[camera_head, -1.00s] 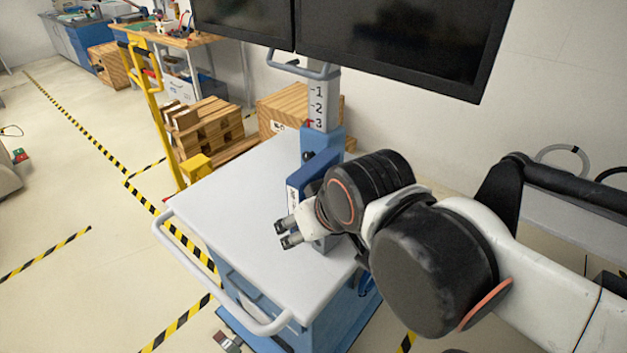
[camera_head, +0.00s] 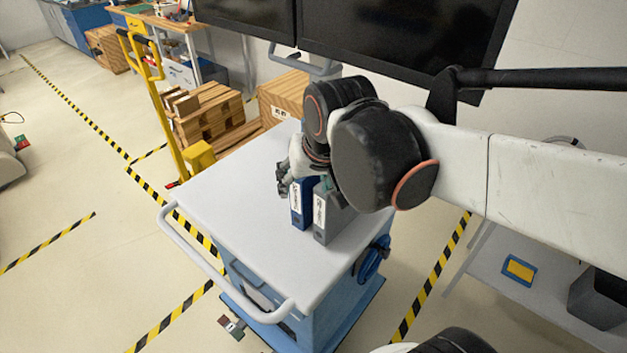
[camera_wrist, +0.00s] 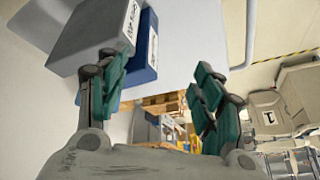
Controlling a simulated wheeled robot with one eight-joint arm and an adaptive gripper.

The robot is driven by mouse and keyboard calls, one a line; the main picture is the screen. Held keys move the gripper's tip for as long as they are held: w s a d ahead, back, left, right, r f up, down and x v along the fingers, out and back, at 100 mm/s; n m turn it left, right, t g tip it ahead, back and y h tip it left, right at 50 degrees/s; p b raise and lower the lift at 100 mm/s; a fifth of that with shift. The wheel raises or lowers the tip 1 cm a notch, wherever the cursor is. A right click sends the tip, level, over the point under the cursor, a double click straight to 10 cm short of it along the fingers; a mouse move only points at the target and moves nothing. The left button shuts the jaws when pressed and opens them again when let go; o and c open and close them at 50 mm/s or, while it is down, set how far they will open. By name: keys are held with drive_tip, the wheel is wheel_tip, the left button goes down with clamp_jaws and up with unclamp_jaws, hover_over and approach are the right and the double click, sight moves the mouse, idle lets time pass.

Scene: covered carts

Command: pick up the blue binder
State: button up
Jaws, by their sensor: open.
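The blue binder (camera_head: 299,207) stands upright on the white top of the cart, with a white label on its spine. A grey binder (camera_head: 324,222) stands close beside it on the right. My gripper (camera_head: 283,179) is at the blue binder's upper left end, and my wrist hides part of both binders. In the wrist view my gripper (camera_wrist: 158,82) is open with nothing held. There the blue binder (camera_wrist: 141,72) and the grey binder (camera_wrist: 90,38) lie at the left, partly behind the left finger.
The white cart top (camera_head: 235,210) is clear left of the binders, with a grey handle (camera_head: 225,272) along its front left edge. Dark monitors (camera_head: 405,40) hang above the cart's back. A yellow pallet truck (camera_head: 165,110) and wooden crates (camera_head: 205,115) stand behind.

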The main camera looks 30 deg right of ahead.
drive_tip(key=w+d+f+m+g+p, duration=0.1)
drive_tip(key=w+d+f+m, duration=0.1)
drive_tip(key=w+d+m, duration=0.1)
drive_tip(key=w+d+f+m+g+p, duration=0.2)
drive_tip(key=w+d+m, duration=0.1)
drive_tip(key=w, duration=0.3)
drive_tip(key=w+d+f+m+g+p, duration=0.1)
drive_tip(key=w+d+f+m+g, duration=0.1)
drive_tip(key=w+m, duration=0.1)
drive_tip(key=shift+w+d+f+p, duration=0.15)
drive_tip(key=shift+w+d, duration=0.05)
drive_tip(key=shift+w, duration=0.2)
drive_tip(key=shift+w+d+f+p, duration=0.1)
drive_tip(key=shift+w+d+p, duration=0.1)
drive_tip(key=shift+w, duration=0.15)
drive_tip(key=shift+w+d+f+m, duration=0.2)
drive_tip(key=shift+w+f+m, duration=0.05)
drive_tip(key=shift+f+m, duration=0.25)
drive_tip(key=f, duration=0.5)
drive_tip(key=f+b, duration=0.1)
drive_tip(key=f, duration=0.1)
drive_tip(key=shift+s+d+f, duration=0.15)
drive_tip(key=shift+d+f, duration=0.05)
drive_tip(key=shift+d, duration=0.05)
clamp_jaws()
